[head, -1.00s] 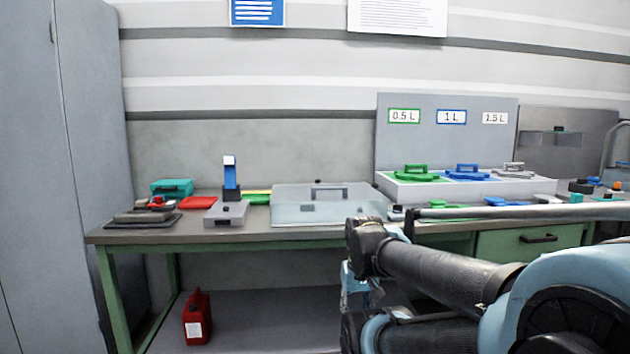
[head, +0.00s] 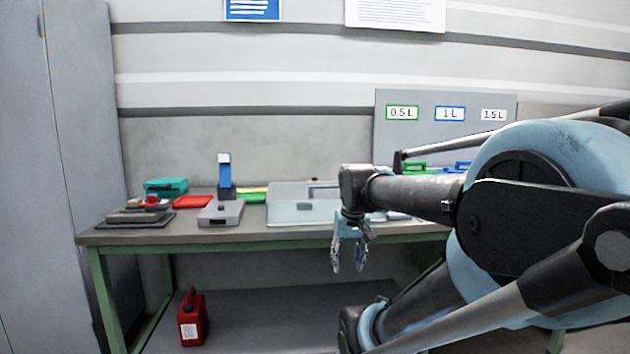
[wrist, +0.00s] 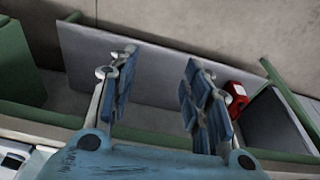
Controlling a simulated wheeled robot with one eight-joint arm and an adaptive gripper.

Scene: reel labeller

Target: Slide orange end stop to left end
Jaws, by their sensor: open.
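I cannot make out an orange end stop in either current view. A small red part (head: 152,200) sits on a dark grey device at the left end of the bench; it is too small to identify. My gripper (head: 348,268) hangs fingers down in front of the bench's front edge, right of the middle. In the wrist view my gripper (wrist: 160,70) has its two blue-padded fingers apart, with nothing between them. My arm hides the right part of the bench.
The bench (head: 150,238) carries a teal box (head: 166,187), a grey unit with a blue upright (head: 224,172) and a clear-covered case (head: 300,210). A red canister (head: 192,318) stands on the lower shelf, also in the wrist view (wrist: 236,94). A grey cabinet (head: 60,180) stands left.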

